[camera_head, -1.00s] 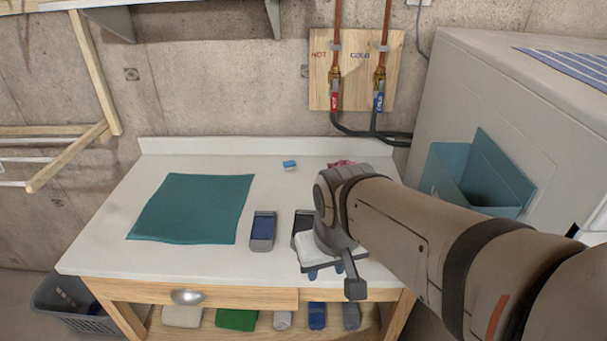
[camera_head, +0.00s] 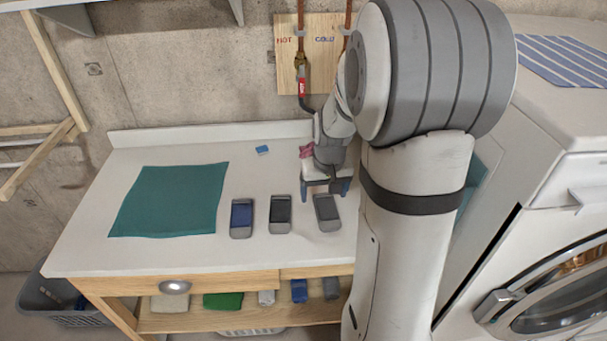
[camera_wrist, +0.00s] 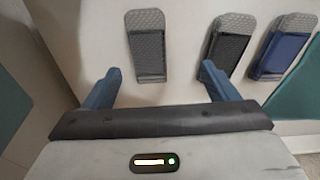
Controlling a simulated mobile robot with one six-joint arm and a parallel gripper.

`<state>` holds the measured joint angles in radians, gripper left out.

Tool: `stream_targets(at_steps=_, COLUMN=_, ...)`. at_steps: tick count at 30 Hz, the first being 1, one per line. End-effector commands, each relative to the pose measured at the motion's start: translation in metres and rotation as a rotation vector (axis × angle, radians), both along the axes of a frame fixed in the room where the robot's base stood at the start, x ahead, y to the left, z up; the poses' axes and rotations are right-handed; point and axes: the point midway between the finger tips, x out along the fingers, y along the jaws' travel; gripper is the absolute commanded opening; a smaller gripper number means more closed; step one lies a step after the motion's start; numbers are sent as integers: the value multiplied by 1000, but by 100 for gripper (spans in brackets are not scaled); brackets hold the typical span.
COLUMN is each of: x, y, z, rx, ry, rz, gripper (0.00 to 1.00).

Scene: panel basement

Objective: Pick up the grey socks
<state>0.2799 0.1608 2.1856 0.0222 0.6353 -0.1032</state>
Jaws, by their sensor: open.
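The grey socks (camera_head: 327,212) lie as a flat folded bundle on the white tabletop, rightmost of three similar bundles. In the wrist view the grey socks (camera_wrist: 150,48) are at the left of the row, ahead of and roughly between the blue fingertips. My gripper (camera_head: 325,191) is open and empty, pointing down at the back end of the grey socks. In the wrist view my gripper (camera_wrist: 160,70) has its right fingertip overlapping the near end of the dark bundle in the picture. I cannot tell the exact height above the table.
A dark bundle (camera_head: 280,213) and a blue one (camera_head: 241,218) lie left of the grey socks. A teal cloth (camera_head: 170,200) covers the left tabletop. A small blue block (camera_head: 262,150) and a pink cloth (camera_head: 306,151) lie at the back. A washing machine (camera_head: 560,240) stands right.

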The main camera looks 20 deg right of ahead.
Motion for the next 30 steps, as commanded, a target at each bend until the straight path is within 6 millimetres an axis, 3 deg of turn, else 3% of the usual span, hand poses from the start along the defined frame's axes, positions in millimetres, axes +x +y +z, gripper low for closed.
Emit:
stream_targets(at_steps=3, x=12, y=-18, z=-12, rx=3, ry=11, rz=-23, gripper=80)
stream_targets(at_steps=7, x=18, y=-26, z=-21, rx=3, ry=12, rz=-31, gripper=80)
stream_targets(at_steps=24, x=22, y=-24, z=-89, rx=4, ry=13, rz=-30, gripper=80)
stream_targets(at_steps=30, x=24, y=-24, z=-98, rx=3, ry=11, rz=-29, gripper=80)
